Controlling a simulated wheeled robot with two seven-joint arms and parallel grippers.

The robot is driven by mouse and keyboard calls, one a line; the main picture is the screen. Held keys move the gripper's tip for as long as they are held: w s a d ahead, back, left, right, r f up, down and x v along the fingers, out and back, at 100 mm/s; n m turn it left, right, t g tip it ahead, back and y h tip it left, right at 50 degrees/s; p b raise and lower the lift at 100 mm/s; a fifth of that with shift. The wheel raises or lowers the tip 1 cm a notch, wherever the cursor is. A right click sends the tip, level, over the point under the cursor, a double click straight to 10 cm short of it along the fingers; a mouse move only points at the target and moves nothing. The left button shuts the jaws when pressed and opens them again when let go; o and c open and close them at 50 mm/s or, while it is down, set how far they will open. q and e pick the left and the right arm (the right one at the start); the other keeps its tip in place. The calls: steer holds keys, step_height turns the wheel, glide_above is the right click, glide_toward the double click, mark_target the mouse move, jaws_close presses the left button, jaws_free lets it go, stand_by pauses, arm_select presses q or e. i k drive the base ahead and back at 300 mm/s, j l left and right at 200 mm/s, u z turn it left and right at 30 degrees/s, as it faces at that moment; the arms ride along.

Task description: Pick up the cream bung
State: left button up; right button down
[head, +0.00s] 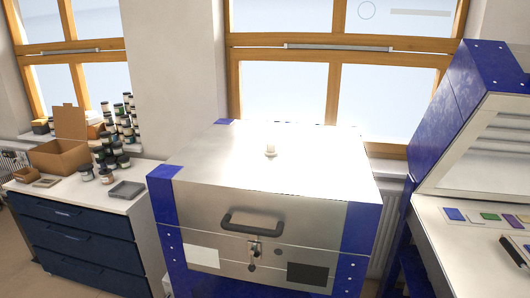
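The cream bung (271,149) stands upright on the top of the closed kiln lid, a little right of the lid's middle. It is small and pale, with a wider base. The kiln (330,180) is a silver metal box with blue corners, a dark handle (251,223) and a latch (254,248) on its front. Neither of my grippers shows in the head view.
A dark blue drawer cabinet (75,245) stands at the left, with an open cardboard box (62,155), a grey tray (126,190) and several jars (124,160) on and behind it. A blue-framed bench (480,235) stands at the right. The lid around the bung is clear.

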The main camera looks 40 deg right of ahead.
mark_target(271, 150)
steer(key=j+z, duration=0.2)
steer(key=z, duration=1.65)
